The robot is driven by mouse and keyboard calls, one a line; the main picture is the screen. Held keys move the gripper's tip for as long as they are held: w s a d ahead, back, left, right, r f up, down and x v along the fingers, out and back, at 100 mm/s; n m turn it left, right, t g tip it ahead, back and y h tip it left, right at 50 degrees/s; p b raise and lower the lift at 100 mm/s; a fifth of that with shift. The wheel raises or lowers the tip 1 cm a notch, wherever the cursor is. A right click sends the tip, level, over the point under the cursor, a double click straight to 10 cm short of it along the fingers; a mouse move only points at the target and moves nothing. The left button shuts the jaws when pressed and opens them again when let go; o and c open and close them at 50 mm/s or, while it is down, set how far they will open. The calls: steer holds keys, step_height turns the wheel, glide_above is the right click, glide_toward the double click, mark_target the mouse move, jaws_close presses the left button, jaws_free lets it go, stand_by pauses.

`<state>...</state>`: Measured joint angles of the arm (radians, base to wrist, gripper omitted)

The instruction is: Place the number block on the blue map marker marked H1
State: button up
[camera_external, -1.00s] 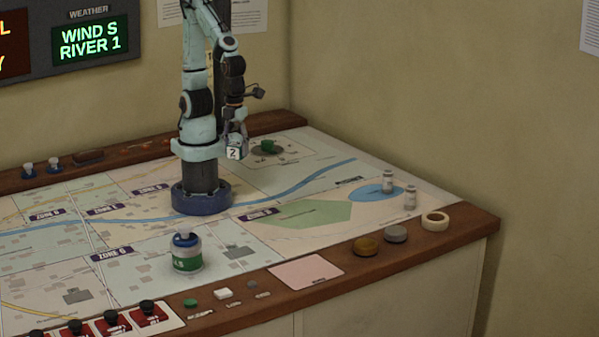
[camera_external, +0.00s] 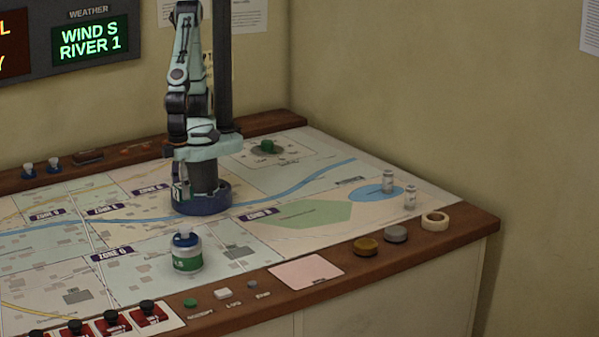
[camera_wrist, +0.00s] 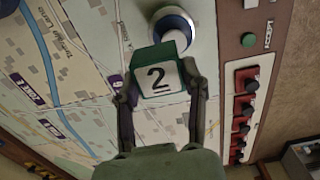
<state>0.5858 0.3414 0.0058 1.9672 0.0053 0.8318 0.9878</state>
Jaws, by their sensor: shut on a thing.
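The number block (camera_wrist: 158,78) has a white face with a black 2 and green sides. My gripper (camera_wrist: 160,84) is shut on it, with one finger on each side. In the external view my gripper (camera_external: 179,187) is low in front of my base, and the block is too small there to make out clearly. In the wrist view a round blue-rimmed, white-centred object (camera_wrist: 175,22) lies just beyond the block. Two small blue-and-white pieces (camera_external: 40,167) stand on the back left ledge. I cannot read H1 on anything.
A can with a green label and blue top (camera_external: 187,252) stands on the map (camera_external: 130,285). Red switches (camera_external: 112,322) and a pink note (camera_external: 306,271) line the front edge. Two small bottles (camera_external: 410,197) and a tape roll (camera_external: 435,220) are at the right.

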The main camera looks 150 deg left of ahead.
mark_target(182, 227)
steer(key=shift+w+d+f, duration=0.2)
steer(key=shift+w+f, duration=0.1)
steer(key=shift+f, duration=0.2)
steer(key=shift+w+d+f, duration=0.2)
steer(key=shift+w+f, duration=0.1)
steer(key=shift+f, duration=0.15)
steer(key=shift+w+d+f, duration=0.1)
steer(key=shift+w+f, duration=0.05)
steer(key=shift+f, duration=0.8)
steer(key=shift+w+d+f, duration=0.1)
steer(key=shift+w+f, duration=0.05)
steer(key=shift+f, duration=0.8)
steer(key=shift+f, duration=0.1)
steer(key=o, duration=1)
